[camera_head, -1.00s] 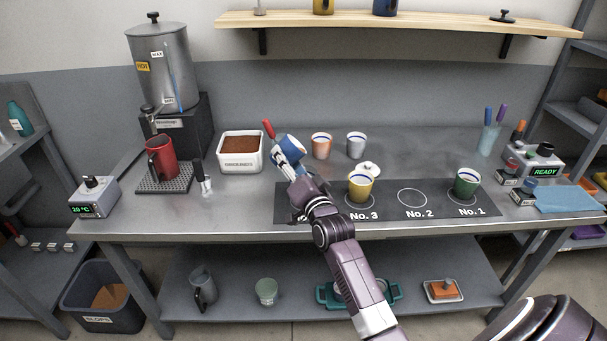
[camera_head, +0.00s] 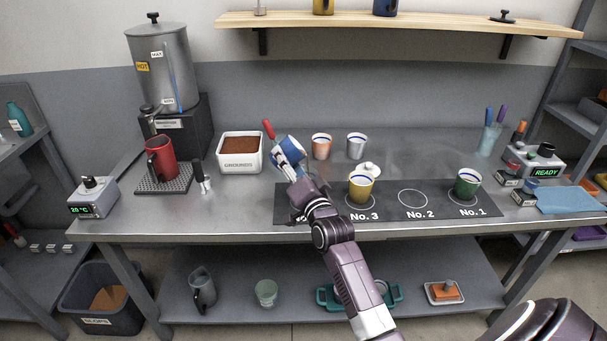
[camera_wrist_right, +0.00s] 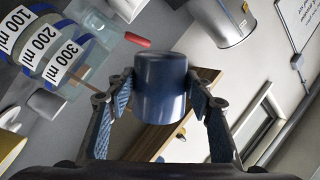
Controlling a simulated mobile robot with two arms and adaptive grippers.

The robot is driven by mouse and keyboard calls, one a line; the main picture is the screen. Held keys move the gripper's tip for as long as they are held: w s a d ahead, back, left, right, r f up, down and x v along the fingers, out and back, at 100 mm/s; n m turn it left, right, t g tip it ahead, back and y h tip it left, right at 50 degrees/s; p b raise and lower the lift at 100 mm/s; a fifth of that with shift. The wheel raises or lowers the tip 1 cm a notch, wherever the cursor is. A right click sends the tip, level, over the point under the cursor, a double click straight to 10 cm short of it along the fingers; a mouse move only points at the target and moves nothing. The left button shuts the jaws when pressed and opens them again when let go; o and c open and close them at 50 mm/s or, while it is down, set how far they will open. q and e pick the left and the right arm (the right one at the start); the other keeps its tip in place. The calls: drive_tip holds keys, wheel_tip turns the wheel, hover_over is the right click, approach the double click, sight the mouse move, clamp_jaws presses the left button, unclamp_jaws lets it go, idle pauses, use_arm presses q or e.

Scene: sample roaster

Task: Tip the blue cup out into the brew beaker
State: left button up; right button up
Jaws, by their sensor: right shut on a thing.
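My right gripper (camera_head: 290,160) is shut on the blue cup (camera_head: 288,148) and holds it tilted above the back left of the dark mat. In the right wrist view the cup (camera_wrist_right: 161,88) sits between the two fingers (camera_wrist_right: 160,95). I cannot see into it. The clear brew beaker (camera_wrist_right: 62,48) shows beside the cup at the left of the wrist view, with 100, 200 and 300 ml labels. In the head view the beaker is largely hidden behind my gripper and arm. My left gripper is not in view.
A red-handled tool (camera_head: 268,128) stands up close beside the blue cup. A yellow cup (camera_head: 361,189) is on spot No. 3 and a green cup (camera_head: 467,184) on No. 1. The grounds bin (camera_head: 240,164) is to the left. Spot No. 2 (camera_head: 412,198) is empty.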

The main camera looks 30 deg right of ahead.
drive_tip(key=shift+m+b, duration=0.5)
idle(0.9)
drive_tip(key=shift+d+r+m+h+b, duration=0.15)
drive_tip(key=shift+r+m+b, duration=0.25)
drive_tip(key=shift+m, duration=0.55)
drive_tip(key=shift+r+m+h+b, duration=0.25)
drive_tip(key=shift+r+m, duration=0.1)
drive_tip(key=shift+m, duration=0.6)
idle(3.6)
drive_tip(key=shift+f+m, duration=0.15)
drive_tip(key=shift+m, duration=0.25)
idle(0.7)
